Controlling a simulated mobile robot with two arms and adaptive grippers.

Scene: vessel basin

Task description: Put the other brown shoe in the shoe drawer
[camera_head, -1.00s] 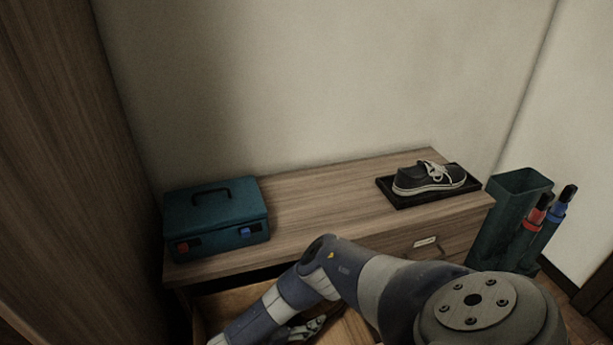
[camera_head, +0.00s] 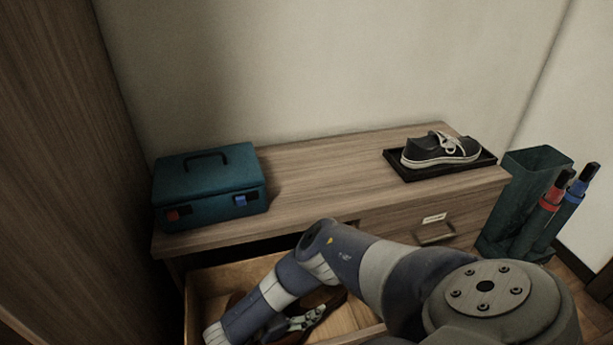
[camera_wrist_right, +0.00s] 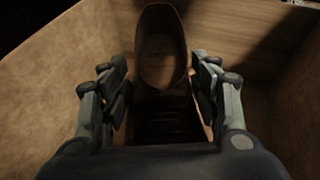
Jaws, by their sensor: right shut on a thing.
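The open shoe drawer (camera_head: 207,283) juts out under the left part of the cabinet top. My right gripper (camera_head: 306,322) is low inside it, partly hidden by my own forearm. A brown shoe (camera_head: 328,306) shows beside the fingers in the head view. In the right wrist view, the shoe (camera_wrist_right: 160,45) lies between the two fingers of my right gripper (camera_wrist_right: 160,85), which are shut on it, with drawer walls around. A dark brown shape left of my forearm in the drawer (camera_head: 236,300) is mostly hidden; I cannot tell what it is. My left gripper is out of view.
A teal toolbox (camera_head: 208,190) stands on the cabinet top (camera_head: 320,165) at the left. A dark sneaker (camera_head: 440,150) sits on a black tray (camera_head: 425,174) at the right. A closed drawer (camera_head: 430,222) is below it. A green bin (camera_head: 515,205) with umbrellas (camera_head: 552,205) stands right.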

